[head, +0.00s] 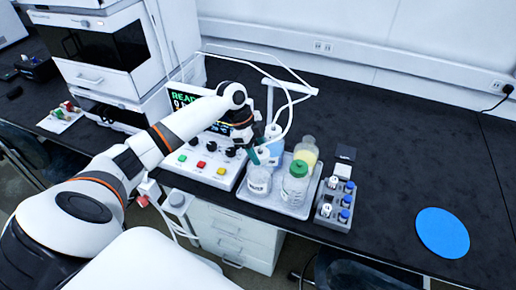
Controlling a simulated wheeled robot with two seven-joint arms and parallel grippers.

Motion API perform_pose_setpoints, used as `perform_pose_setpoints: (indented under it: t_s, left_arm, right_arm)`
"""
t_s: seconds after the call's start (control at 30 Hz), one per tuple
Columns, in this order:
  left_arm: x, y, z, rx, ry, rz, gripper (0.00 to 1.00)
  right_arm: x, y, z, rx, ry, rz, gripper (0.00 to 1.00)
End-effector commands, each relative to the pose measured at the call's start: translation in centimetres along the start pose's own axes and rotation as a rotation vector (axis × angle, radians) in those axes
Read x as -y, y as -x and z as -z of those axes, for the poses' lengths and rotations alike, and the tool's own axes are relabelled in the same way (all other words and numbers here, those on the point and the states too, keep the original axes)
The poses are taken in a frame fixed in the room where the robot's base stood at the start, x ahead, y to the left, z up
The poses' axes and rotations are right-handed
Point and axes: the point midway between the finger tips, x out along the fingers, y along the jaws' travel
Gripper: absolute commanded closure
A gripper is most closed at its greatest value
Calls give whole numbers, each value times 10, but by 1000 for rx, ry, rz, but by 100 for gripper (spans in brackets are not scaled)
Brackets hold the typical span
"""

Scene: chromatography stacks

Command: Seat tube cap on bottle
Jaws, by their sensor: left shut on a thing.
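My left gripper (255,152) reaches in from the left over the tray and is shut on the tube cap (263,153), a small teal piece, largely hidden by the fingers. A thin white tube runs up from there. A clear bottle with a white label (258,183) stands upright on the tray, just below the gripper. I cannot tell whether the cap touches its mouth. My right gripper is not in view.
The grey tray (291,210) also holds a green-capped bottle (294,188) and a bottle of yellow liquid (307,150). A vial rack (326,212) stands to its right. A control box (196,168) is close on the left. The bench around the blue disc (442,232) is clear.

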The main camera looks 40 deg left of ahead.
Motion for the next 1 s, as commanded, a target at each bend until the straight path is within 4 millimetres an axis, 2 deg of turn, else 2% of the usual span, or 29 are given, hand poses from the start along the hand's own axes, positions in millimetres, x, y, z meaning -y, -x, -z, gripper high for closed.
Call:
perform_pose_setpoints:
  t_s: [0.8,0.83,0.97,1.0]
  left_arm:
    - [0,-8,3,1,1,0,74]
    - [0,-8,3,1,1,0,48]
    - [0,-8,3,1,0,-1,26]
    - [0,-8,3,1,0,-1,25]
  right_arm:
    - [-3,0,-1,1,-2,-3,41]
    - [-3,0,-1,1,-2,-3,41]
    - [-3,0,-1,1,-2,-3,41]
    - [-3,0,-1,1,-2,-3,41]
